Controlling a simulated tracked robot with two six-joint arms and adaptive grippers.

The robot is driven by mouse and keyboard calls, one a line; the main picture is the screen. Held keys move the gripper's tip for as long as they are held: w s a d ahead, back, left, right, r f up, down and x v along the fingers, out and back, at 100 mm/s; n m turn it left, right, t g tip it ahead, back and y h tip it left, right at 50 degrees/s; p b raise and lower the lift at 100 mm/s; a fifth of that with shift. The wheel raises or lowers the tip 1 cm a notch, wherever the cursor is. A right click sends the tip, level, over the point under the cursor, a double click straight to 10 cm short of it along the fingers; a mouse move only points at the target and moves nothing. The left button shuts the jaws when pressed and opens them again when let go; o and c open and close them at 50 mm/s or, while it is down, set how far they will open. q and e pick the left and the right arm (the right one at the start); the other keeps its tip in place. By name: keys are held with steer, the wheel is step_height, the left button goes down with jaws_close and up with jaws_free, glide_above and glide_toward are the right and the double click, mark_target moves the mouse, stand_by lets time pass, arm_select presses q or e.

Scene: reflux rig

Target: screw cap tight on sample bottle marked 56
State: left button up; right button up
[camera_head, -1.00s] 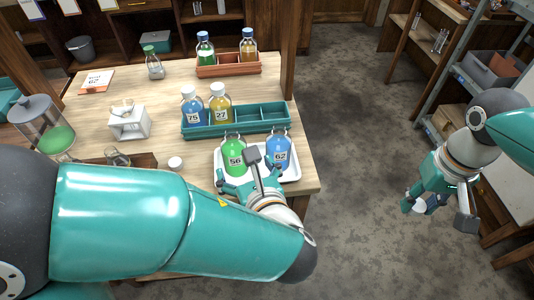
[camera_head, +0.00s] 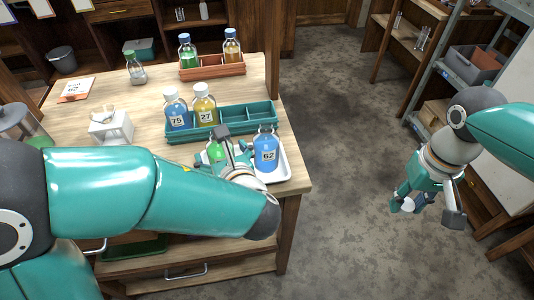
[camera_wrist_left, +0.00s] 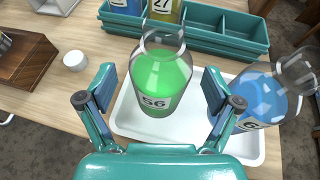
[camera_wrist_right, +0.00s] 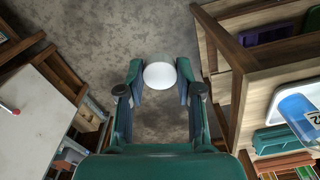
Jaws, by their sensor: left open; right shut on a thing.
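The sample bottle marked 56 (camera_wrist_left: 163,80), with green liquid, stands upright without a cap on a white tray (camera_wrist_left: 130,118). In the head view my left arm and gripper partly hide this bottle (camera_head: 214,150). My left gripper (camera_wrist_left: 160,92) is open, one finger on either side of the bottle with visible gaps; it also shows in the head view (camera_head: 230,158). My right gripper (camera_wrist_right: 159,88) is shut on a white cap (camera_wrist_right: 159,74), out over the floor right of the table. The cap also shows in the head view (camera_head: 407,205).
A blue bottle marked 62 (camera_head: 266,150) stands on the same tray, close beside my left gripper. A teal rack (camera_head: 186,134) behind holds bottles 75 (camera_head: 176,108) and 27 (camera_head: 205,106). Another white cap (camera_wrist_left: 75,60) lies on the table. The floor between table and shelves is clear.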

arm_select(q)
steer(key=shift+w+a+f, duration=0.25)
steer(key=shift+w+a, duration=0.05)
steer(key=shift+w, duration=0.25)
arm_select(e)
steer(key=shift+f, duration=0.15)
arm_select(q)
steer(key=shift+c, duration=0.2)
steer(key=c, duration=1.5)
steer(key=shift+r, duration=0.25)
